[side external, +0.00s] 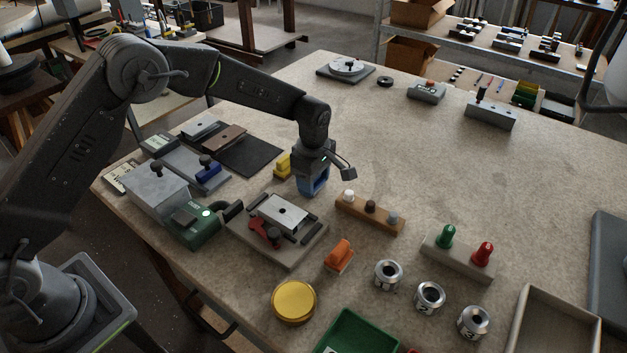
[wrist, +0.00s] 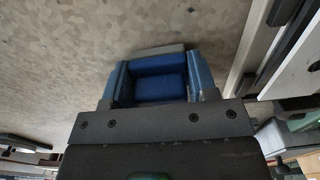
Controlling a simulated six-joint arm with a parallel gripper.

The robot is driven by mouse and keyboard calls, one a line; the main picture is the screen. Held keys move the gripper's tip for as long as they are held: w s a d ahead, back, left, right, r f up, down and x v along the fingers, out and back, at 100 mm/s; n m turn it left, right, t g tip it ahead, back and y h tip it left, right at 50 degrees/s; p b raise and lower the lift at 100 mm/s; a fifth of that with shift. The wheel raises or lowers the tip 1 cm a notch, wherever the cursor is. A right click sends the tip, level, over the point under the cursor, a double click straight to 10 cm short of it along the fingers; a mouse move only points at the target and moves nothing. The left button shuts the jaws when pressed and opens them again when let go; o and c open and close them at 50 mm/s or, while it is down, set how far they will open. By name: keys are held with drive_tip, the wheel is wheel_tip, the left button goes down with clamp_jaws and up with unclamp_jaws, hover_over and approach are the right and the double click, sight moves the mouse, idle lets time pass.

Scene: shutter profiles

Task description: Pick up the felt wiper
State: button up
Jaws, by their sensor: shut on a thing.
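My gripper (side external: 312,184) points down over the middle of the bench, right of a small yellow block (side external: 283,166). In the wrist view its two blue fingers (wrist: 160,82) are shut on a dark blue block with a grey strip along its far edge, which I take to be the felt wiper (wrist: 160,88). The wiper sits squarely between the fingers. In the side view the fingers largely hide it. I cannot tell whether it touches the bench or hangs just above it.
A wooden rack with several pegs (side external: 370,213) stands close to the right of my gripper. A fixture plate with a metal block (side external: 283,213) lies in front. An orange piece (side external: 339,256) and a yellow round tin (side external: 294,301) are nearer.

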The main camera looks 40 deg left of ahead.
drive_tip(key=shift+r, duration=0.65)
wheel_tip(320, 180, up, 3)
drive_tip(key=shift+f, duration=0.1)
drive_tip(key=s+a+r, duration=0.3)
drive_tip(key=a+r, duration=0.3)
drive_tip(key=a, duration=0.5)
drive_tip(key=shift+r, duration=0.4)
drive_tip(key=shift+s+a, duration=0.1)
